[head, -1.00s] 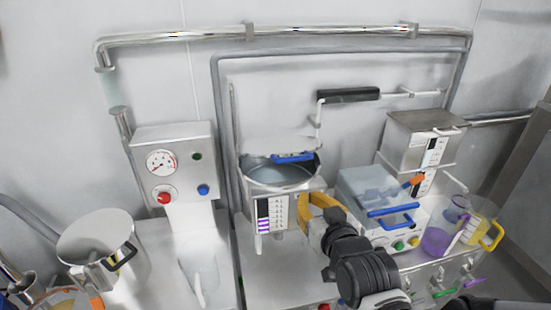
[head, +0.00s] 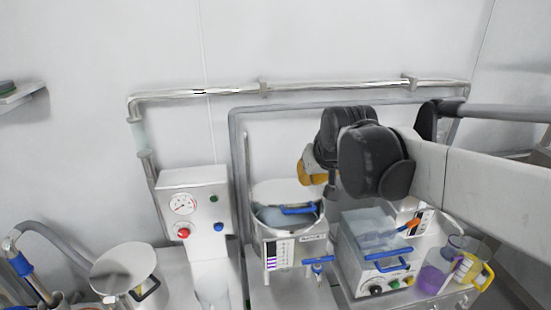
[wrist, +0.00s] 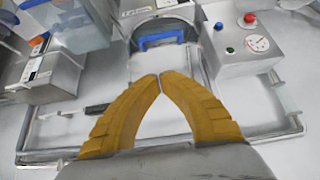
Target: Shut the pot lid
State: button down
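The steel pot (head: 288,244) stands in the middle of the bench in the head view. My gripper (head: 311,172) is up at the right of the lid, with the arm hiding part of the wall behind. In the wrist view my gripper's yellow fingertips (wrist: 159,76) meet with nothing between them, just short of the blue handle (wrist: 160,39) and apart from it.
A control box with a gauge (head: 193,204) stands left of the pot. A clear-topped box with a blue handle (head: 372,262) and jugs (head: 438,272) stand to the right. A steel pipe (head: 300,88) runs along the wall behind.

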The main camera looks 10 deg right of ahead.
jog(key=x, duration=0.3)
jog(key=s+b+x, duration=0.1)
jog(key=x, duration=0.3)
jog(key=f+x, duration=0.1)
jog(key=x, duration=0.3)
jog(key=shift+s+b, duration=0.2)
jog(key=shift+b, duration=0.2)
jog(key=shift+s+f, duration=0.15)
jog(key=shift+f, duration=0.5)
jog(key=s+f+t+b, duration=0.2)
jog(key=s+f+b, duration=0.1)
jog(key=f+b, duration=0.7)
jog(key=shift+f+t, duration=0.4)
jog(key=shift+f, duration=0.3)
jog(key=shift+r, duration=0.15)
